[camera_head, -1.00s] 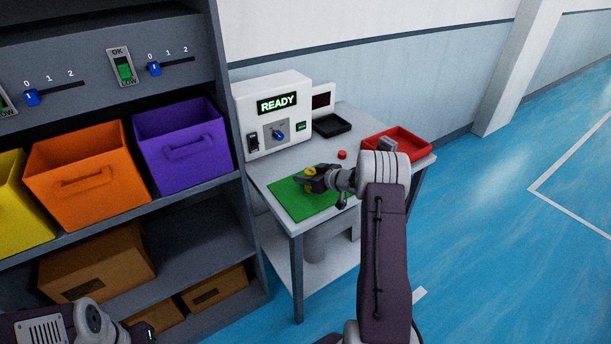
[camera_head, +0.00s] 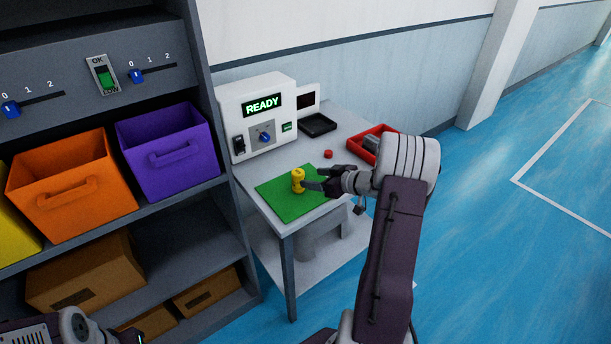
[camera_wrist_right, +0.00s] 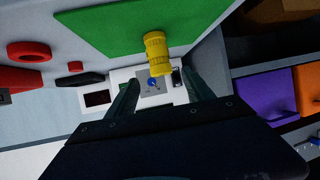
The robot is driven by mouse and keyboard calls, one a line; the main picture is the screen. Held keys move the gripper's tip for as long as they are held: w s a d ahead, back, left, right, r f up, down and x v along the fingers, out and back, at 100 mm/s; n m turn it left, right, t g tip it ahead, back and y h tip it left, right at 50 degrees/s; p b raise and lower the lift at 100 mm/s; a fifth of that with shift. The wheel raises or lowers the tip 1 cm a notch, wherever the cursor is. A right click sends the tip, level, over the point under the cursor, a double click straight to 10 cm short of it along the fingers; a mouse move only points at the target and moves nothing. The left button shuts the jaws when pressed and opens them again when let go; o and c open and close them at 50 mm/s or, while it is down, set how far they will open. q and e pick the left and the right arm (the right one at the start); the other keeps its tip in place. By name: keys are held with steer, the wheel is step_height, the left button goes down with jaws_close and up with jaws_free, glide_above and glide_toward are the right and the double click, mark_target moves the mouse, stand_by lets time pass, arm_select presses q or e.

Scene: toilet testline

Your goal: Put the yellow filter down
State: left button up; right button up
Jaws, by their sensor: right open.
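The yellow filter (camera_head: 298,180) stands upright on the green mat (camera_head: 279,204) on the small table. In the right wrist view the filter (camera_wrist_right: 156,52) is beyond the fingertips, with the mat (camera_wrist_right: 140,22) behind it. My right gripper (camera_head: 313,180) is open and empty, just to the right of the filter. Its two fingers also show in the right wrist view (camera_wrist_right: 160,95), spread apart with nothing between them. Part of my left arm shows at the bottom left of the head view, but its gripper's fingers cannot be made out.
A white READY machine (camera_head: 260,115) stands at the table's back left. A black tray (camera_head: 318,125), a red disc (camera_head: 328,154) and a red tray (camera_head: 361,142) are also on the table. A shelf with orange (camera_head: 62,190) and purple (camera_head: 170,150) bins stands at left.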

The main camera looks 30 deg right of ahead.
steer(key=shift+w+a+r+m+h, duration=0.3)
steer(key=shift+w+a+h, duration=0.3)
steer(key=shift+h, duration=0.2)
steer(key=s+a+g+h, duration=0.1)
steer(key=a, duration=0.1)
steer(key=s+a+f+m+g+h, duration=0.1)
steer(key=s+a+g, duration=0.1)
steer(key=a, duration=0.1)
steer(key=s+a+f+m+g+h, duration=0.1)
steer(key=s+a, duration=0.1)
steer(key=shift+a, duration=0.25)
steer(key=s+a+f+g, duration=0.1)
steer(key=s+a+g, duration=0.2)
steer(key=s+a, duration=0.3)
steer(key=s+a+f+g+y, duration=0.1)
steer(key=s+a+g, duration=0.3)
steer(key=s, duration=1)
steer(key=a+f, duration=0.1)
steer(key=a, duration=0.2)
steer(key=shift+a+f+m, duration=0.2)
steer(key=shift+m, duration=0.2)
